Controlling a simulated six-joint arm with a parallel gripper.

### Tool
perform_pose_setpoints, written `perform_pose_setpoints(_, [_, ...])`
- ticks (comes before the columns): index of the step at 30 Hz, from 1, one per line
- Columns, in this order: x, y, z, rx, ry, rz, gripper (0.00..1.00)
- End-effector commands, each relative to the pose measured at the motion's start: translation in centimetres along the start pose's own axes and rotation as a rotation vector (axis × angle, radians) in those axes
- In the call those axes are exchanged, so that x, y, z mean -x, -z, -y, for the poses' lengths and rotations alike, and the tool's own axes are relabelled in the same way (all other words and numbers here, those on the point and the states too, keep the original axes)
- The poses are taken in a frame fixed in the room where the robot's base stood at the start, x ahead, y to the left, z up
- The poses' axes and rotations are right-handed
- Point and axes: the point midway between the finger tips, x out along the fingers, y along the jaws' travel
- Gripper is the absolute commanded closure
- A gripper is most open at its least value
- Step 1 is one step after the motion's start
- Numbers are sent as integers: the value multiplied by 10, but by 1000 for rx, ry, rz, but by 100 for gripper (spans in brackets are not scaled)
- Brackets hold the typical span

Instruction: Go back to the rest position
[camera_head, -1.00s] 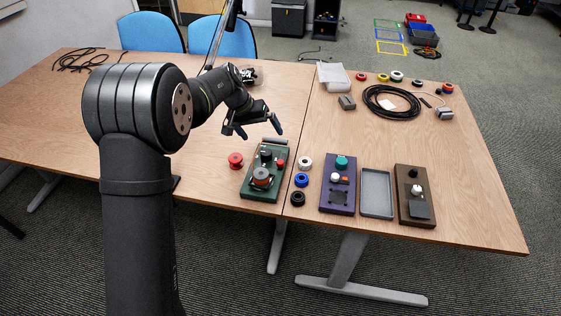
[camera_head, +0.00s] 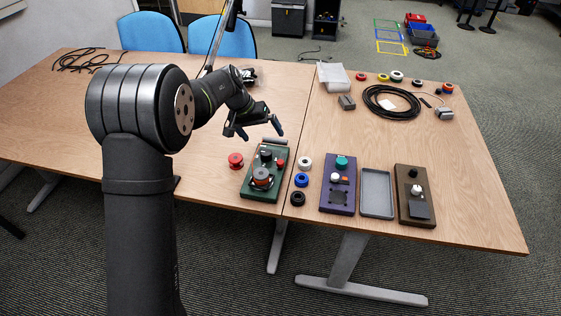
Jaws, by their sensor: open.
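My gripper (camera_head: 262,130) is open, with its two dark fingers apart and nothing visible between them. It hangs above the table (camera_head: 215,150), just above and behind the green device (camera_head: 249,190). The green device carries a red and grey spool, a dark knob and a red button. My gripper looks clear of it.
A red spool (camera_head: 236,161) lies left of the green device. White (camera_head: 305,163), blue (camera_head: 301,180) and black (camera_head: 298,199) spools lie to its right. Beyond them are a purple device (camera_head: 336,196), a grey tray (camera_head: 377,213) and a brown device (camera_head: 401,212). The left table is mostly clear.

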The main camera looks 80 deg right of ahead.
Motion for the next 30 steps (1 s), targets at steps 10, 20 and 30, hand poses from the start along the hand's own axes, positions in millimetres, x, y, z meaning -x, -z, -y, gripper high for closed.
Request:
perform_pose_setpoints(10, [66, 1, 0, 0, 0, -4, 0])
perform_pose_setpoints(20, [93, 0, 0, 1, 0, -1, 0])
perform_pose_setpoints(30, [93, 0, 0, 0, 0, 0, 0])
